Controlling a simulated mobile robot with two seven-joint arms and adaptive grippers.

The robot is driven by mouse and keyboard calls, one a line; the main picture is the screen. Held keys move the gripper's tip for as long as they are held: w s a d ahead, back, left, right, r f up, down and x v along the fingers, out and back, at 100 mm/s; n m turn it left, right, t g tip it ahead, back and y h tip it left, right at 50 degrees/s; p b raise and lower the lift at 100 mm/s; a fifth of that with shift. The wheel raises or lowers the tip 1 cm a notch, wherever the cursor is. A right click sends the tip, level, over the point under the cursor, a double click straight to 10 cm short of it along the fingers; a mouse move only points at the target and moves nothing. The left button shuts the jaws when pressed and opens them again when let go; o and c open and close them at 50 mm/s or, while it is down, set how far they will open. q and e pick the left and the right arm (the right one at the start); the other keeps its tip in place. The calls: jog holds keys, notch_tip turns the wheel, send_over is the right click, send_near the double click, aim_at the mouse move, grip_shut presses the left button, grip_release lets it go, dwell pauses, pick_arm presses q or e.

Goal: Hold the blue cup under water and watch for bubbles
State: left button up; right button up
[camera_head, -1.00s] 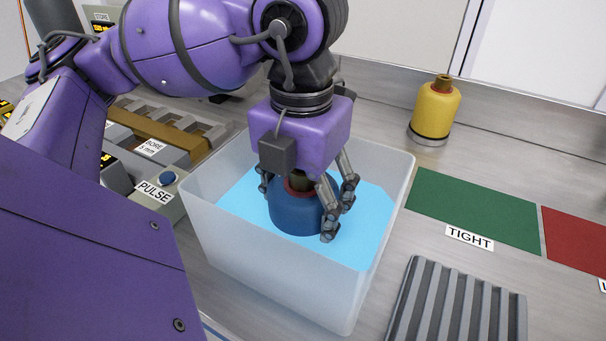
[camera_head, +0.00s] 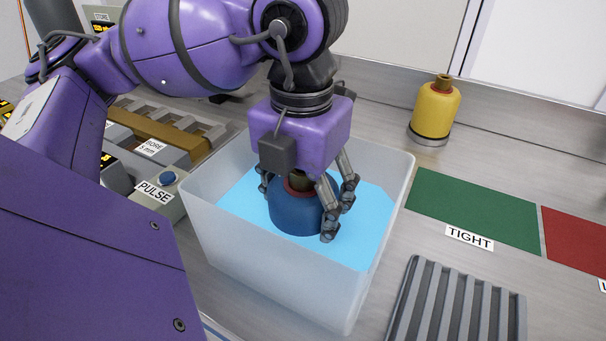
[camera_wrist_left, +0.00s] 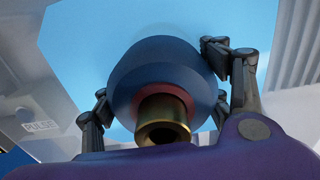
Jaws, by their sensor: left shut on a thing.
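The blue cup (camera_head: 295,212) is a dark blue rounded body with a red ring and a brass neck. It sits upright inside a frosted tub (camera_head: 265,268) of bright blue water (camera_head: 366,205). My left gripper (camera_head: 296,212) is above it with fingers down on both sides, shut on the cup. In the left wrist view the cup (camera_wrist_left: 155,75) lies between the finger pads, its brass neck toward the camera. How deep the cup sits is hard to tell. I make out no bubbles. My right gripper is not in view.
A yellow cup (camera_head: 435,112) stands behind right of the tub. A green mat (camera_head: 480,205) labelled TIGHT and a red mat (camera_head: 580,240) lie right. A ribbed grey rack (camera_head: 460,305) is at front right. A PULSE button box (camera_head: 168,190) stands close left of the tub.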

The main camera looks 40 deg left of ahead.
aim_at(302, 184)
pick_arm(q)
jog(key=shift+r+p, duration=1.4)
jog(key=shift+r, duration=0.5)
notch_tip(302, 184, up, 3)
jog(key=shift+p, duration=1.1)
jog(key=shift+r+p, duration=0.5)
jog(key=shift+r, duration=0.25)
notch_tip(302, 184, up, 3)
jog(key=shift+p, duration=1)
notch_tip(302, 184, up, 2)
jog(key=shift+r+p, duration=0.15)
jog(key=shift+p, duration=0.6)
notch_tip(302, 184, up, 5)
jog(key=p, duration=0.3)
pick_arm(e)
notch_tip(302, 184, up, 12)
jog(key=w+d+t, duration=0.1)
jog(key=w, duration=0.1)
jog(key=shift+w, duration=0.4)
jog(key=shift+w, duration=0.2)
